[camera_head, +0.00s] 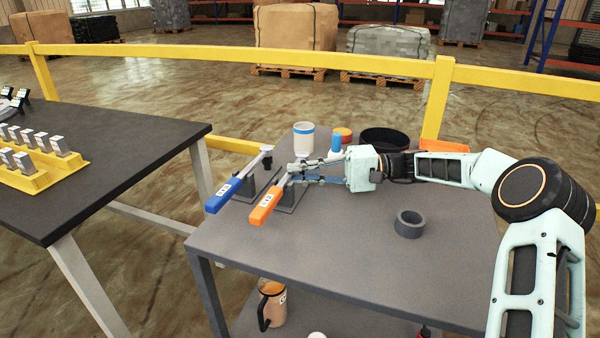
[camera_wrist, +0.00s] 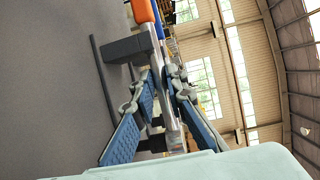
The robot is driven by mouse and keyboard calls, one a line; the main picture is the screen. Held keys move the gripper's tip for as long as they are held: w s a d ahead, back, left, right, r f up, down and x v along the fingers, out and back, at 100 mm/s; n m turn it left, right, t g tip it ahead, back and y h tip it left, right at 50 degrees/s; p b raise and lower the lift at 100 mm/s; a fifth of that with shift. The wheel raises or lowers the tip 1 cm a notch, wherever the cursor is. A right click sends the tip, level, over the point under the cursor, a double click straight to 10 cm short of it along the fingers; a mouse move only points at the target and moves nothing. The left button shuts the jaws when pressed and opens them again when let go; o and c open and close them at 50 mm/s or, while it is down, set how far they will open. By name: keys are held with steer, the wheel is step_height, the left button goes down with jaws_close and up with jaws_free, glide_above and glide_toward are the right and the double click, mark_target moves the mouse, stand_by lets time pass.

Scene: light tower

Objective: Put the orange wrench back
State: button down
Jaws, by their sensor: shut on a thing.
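The orange wrench (camera_head: 265,206) has an orange handle with a white label, pointing toward the front left of the grey table. My gripper (camera_head: 305,173) comes from the right and is shut on the wrench's metal shaft near its head. A dark grey stand (camera_head: 290,196) is directly under the shaft; I cannot tell whether the wrench rests fully in it. In the wrist view, the orange handle (camera_wrist: 144,10) is at the top, beside the dark stand block (camera_wrist: 130,47). The blue fingers of my gripper (camera_wrist: 165,112) lie on both sides of the shaft.
A blue wrench (camera_head: 224,194) lies on a similar stand just left. A white and blue cup (camera_head: 304,139), a black bowl (camera_head: 385,139) and an orange item (camera_head: 443,146) are at the back. A dark ring (camera_head: 409,224) lies right. The table's front is clear.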

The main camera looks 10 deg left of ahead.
steer(key=c, duration=1.8)
jaws_free()
steer(key=shift+c, duration=0.2)
steer(key=shift+f, duration=0.15)
steer(key=shift+d, duration=0.1)
steer(key=v, duration=1.2)
